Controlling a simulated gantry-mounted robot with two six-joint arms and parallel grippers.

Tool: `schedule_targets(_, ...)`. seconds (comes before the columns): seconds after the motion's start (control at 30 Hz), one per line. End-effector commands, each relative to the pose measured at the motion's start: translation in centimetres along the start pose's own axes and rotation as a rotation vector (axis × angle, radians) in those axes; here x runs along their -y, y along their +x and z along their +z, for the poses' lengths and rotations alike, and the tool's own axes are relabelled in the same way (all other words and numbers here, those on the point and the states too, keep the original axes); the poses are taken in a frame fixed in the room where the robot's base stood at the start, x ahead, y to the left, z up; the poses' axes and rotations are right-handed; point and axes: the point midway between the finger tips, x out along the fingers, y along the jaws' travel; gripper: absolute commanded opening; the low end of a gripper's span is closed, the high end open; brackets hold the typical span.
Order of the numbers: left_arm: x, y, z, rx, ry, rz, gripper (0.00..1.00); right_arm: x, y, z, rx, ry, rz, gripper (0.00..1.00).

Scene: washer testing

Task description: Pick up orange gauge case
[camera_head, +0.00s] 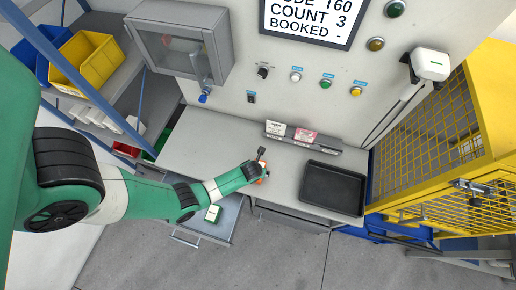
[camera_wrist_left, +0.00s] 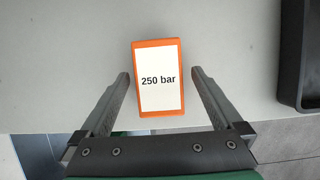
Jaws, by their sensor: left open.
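The orange gauge case (camera_wrist_left: 160,42), with a white label reading "250 bar", lies on the grey worktop near its front edge in the left wrist view. A small bit of its orange shows beside my gripper in the head view (camera_head: 263,180). My left gripper (camera_wrist_left: 160,76) is open, with one finger on each side of the case and visible gaps between fingers and case. In the head view my left gripper (camera_head: 261,164) is over the front of the worktop, left of the black tray. Whether the fingertips are level with the case is unclear. My right gripper is not in view.
The black tray (camera_head: 333,166) stands on the worktop to the right. A rack with cards (camera_head: 303,135) is behind. An open drawer (camera_head: 225,232) at the front left holds a green-edged case (camera_head: 213,214). A yellow mesh cage (camera_head: 430,135) stands right. The worktop's left part is clear.

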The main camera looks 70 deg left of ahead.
Motion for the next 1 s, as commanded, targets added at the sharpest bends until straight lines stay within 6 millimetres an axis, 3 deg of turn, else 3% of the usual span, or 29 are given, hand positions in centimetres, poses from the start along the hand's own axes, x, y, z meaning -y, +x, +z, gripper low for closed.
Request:
schedule_targets(0.03,0.0,1.5,-0.2,0.001,-0.002,0.000,1.00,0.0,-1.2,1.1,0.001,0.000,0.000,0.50)
schedule_targets(0.2,-0.1,4.2,-0.1,-0.001,-0.001,0.001,1.00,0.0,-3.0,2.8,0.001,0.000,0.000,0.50)
schedule_targets(0.47,-0.1,4.3,0.1,0.000,0.000,0.000,1.00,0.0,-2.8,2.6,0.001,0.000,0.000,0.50)
schedule_targets(1.0,-0.1,4.3,0.1,0.000,0.000,0.000,0.05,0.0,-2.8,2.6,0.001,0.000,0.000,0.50)
